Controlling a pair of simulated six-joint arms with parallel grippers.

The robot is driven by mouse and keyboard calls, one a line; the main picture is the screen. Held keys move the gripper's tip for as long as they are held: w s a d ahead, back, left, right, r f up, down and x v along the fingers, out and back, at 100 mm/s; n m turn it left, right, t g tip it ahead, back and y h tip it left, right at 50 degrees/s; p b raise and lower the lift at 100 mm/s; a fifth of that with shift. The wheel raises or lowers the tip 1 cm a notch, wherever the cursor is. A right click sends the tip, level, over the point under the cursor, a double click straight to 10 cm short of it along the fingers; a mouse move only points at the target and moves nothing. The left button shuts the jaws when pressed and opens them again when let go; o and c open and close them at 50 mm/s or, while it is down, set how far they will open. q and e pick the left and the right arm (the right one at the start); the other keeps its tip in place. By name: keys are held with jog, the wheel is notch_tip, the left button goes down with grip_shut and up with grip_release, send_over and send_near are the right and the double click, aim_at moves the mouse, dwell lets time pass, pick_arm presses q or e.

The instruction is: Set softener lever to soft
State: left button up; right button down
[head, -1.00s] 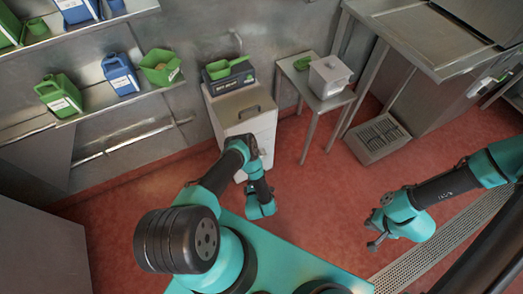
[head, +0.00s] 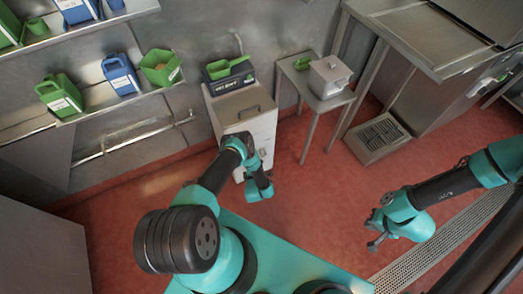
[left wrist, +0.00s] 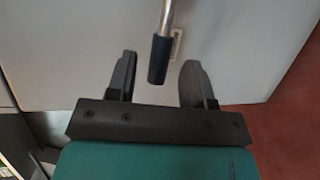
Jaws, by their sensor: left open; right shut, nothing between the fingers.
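The softener lever (left wrist: 158,58) shows in the left wrist view as a metal rod with a black grip, hanging down in front of a pale cabinet face. My left gripper (left wrist: 160,82) is open, with a finger on either side of the grip's lower end in the picture and visible gaps to both. I cannot tell the depth between them. In the head view the white cabinet (head: 262,132) stands against the wall; my left arm covers part of it and the lever is not discernible. My right gripper (head: 374,234) is shut and empty, above the floor at right.
A green scoop (head: 229,69) lies on the dark top unit of the cabinet. A small metal table (head: 325,101) with a white container (head: 329,76) stands to its right. A shelf (head: 105,106) with green and blue containers is at left. Red floor is open between.

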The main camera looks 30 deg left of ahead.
pick_arm(q)
jog(key=shift+x, duration=1.35)
jog(key=shift+w, duration=0.15)
grip_shut()
jog(key=r+m+g, duration=0.1)
jog(key=w+r+m+g, duration=0.1)
jog(key=r+m, duration=0.1)
jog(key=d+r+m+g, duration=0.1)
jog(key=shift+w+r+m+y, duration=0.25)
jog(key=shift+r+m+y, duration=0.15)
jog(key=shift+w+d+r+m+g, duration=0.25)
jog(key=shift+w+r+m+g, duration=0.1)
jog(key=shift+r+m+g, duration=0.3)
jog(key=w+m+g, duration=0.1)
jog(key=w+d+r+m+g+y, duration=0.1)
jog(key=shift+d+r+m+y, duration=0.15)
jog(key=shift+d+m+y, duration=0.05)
jog(key=shift+m+y, duration=0.15)
jog(key=w+m+g, duration=0.1)
jog(key=w+d+m+y, duration=0.1)
jog(key=shift+w+d+r+m+g, duration=0.15)
jog(key=shift+d+r+m+g, duration=0.2)
jog(key=shift+m, duration=0.05)
jog(key=shift+o, duration=0.5)
grip_release()
